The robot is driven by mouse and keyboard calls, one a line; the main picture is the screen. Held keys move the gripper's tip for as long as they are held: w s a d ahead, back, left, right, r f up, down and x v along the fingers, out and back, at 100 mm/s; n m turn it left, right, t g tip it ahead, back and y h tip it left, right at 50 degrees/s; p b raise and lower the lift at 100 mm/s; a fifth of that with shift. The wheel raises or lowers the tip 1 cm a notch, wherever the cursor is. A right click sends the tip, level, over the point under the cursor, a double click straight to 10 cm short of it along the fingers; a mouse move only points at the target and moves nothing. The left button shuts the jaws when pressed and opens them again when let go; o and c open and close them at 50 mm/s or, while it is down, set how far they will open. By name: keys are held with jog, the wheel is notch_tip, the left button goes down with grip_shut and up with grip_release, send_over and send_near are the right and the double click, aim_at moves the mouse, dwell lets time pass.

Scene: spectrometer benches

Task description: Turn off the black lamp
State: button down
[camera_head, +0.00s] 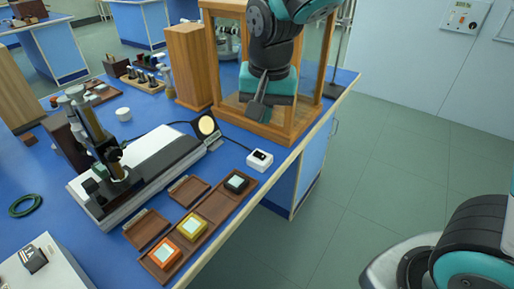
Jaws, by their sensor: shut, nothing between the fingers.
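The black lamp (207,127) stands at the right end of the white-topped spectrometer bench (165,155). Its round face is bright and cream coloured, so it looks lit. A small white switch box (259,161) with a dark rocker on top sits near the table's right edge. A dark cable runs from the lamp side towards this box. My gripper (256,115) is shut and empty, pointing down. In the picture it is above the switch box and right of the lamp, in front of the wooden frame. It touches neither; its exact height is unclear.
A wooden open frame (207,60) stands behind my gripper, with a wooden block (187,75) to its left. Brown trays (205,235) with orange, yellow and dark green-black blocks lie in front of the switch box. The blue table (240,140) ends just right of the box.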

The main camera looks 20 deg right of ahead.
aim_at(259, 152)
jog(key=w+f+m+h, duration=0.2)
jog(key=w+f+m, duration=0.2)
jog(key=w, duration=0.5)
jog(key=m, duration=0.2)
jog(key=shift+d+f+m+t+h, duration=0.3)
jog(key=shift+d+f, duration=0.1)
jog(key=x, duration=0.9)
jog(key=a+p+x, duration=0.1)
jog(key=x, duration=0.4)
jog(key=shift+s+f, duration=0.1)
jog(key=shift+s, duration=0.2)
